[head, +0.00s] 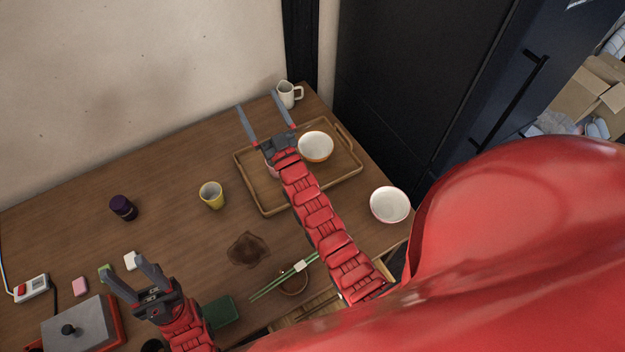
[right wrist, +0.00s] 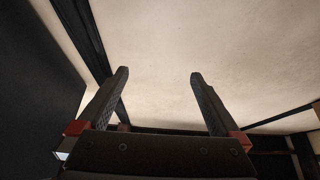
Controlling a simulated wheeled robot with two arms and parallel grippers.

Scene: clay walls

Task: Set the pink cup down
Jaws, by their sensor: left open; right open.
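A pale pink thing, probably the pink cup (head: 270,170), stands on the wooden tray (head: 250,192) at its left part. My right wrist and forearm hide most of it. My right gripper (head: 257,100) is open and empty, its fingers pointing to the back wall beyond the tray. The right wrist view also shows the open fingers (right wrist: 158,78) with only wall and dark frames between and behind them. My left gripper (head: 122,263) is open above the table's left front, well away from the tray, with nothing held.
A white bowl (head: 315,147) sits on the tray. A white mug (head: 288,95) stands behind it, another bowl (head: 390,205) to its right.

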